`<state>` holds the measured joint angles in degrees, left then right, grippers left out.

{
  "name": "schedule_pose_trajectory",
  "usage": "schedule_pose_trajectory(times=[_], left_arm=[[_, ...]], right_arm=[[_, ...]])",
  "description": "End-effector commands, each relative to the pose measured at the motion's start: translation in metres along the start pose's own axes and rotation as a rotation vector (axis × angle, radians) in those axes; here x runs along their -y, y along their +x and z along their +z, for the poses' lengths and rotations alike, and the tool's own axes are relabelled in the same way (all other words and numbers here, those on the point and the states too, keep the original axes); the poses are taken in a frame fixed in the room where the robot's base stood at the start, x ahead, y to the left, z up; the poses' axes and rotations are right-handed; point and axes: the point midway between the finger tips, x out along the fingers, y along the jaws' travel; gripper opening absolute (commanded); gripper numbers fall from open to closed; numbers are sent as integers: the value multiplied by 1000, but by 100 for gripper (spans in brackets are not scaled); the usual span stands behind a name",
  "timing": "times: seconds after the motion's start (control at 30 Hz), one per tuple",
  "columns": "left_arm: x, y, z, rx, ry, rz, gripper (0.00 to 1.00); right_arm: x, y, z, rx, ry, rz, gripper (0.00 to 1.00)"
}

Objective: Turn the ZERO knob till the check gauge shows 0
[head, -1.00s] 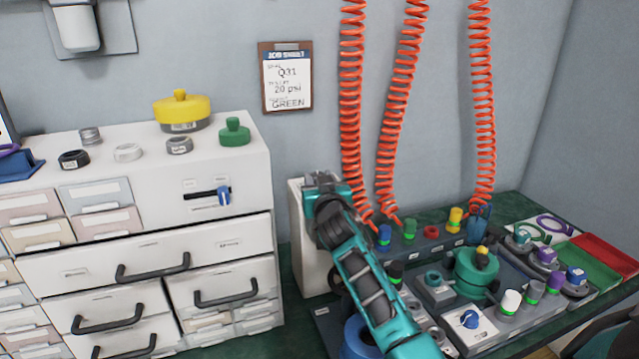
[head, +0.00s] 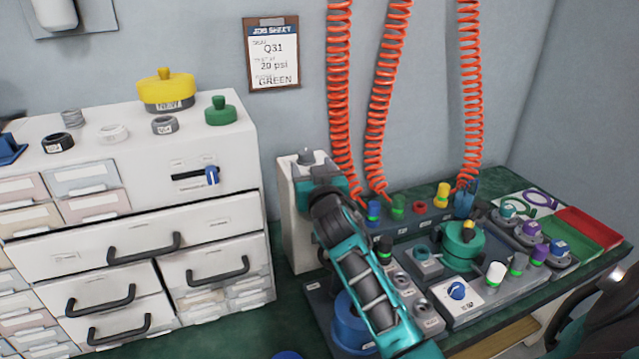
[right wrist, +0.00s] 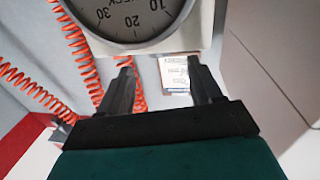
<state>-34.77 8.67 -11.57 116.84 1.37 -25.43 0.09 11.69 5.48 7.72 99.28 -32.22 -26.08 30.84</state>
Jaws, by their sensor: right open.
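The check gauge (right wrist: 125,15) is cut off at the top of the right wrist view; its dark face shows 10, 20 and 30. The needle and zero mark are out of frame. My left gripper is out of view.
The white drawer cabinet (head: 140,205) stands close on the left. Orange coiled hoses (head: 388,100) hang behind the bench. A green test fixture (head: 463,245), a blue dial (head: 457,291) and several coloured fittings crowd the right. A job sheet (head: 272,58) hangs on the wall.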

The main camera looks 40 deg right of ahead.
Motion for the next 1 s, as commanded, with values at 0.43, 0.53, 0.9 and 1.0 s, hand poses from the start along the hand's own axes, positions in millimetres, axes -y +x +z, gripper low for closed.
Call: schedule_pose_trajectory(times=[0.43, 0.53, 0.9, 1.0], left_arm=[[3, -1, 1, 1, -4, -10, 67], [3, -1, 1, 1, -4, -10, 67], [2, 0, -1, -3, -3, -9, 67], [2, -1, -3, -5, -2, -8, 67]], right_arm=[[0, -71, 0, 0, 0, 1, 65], [0, -75, 0, 0, -1, 1, 65], [0, -75, 0, -1, -1, 1, 65], [0, -75, 0, -1, -1, 1, 65]])
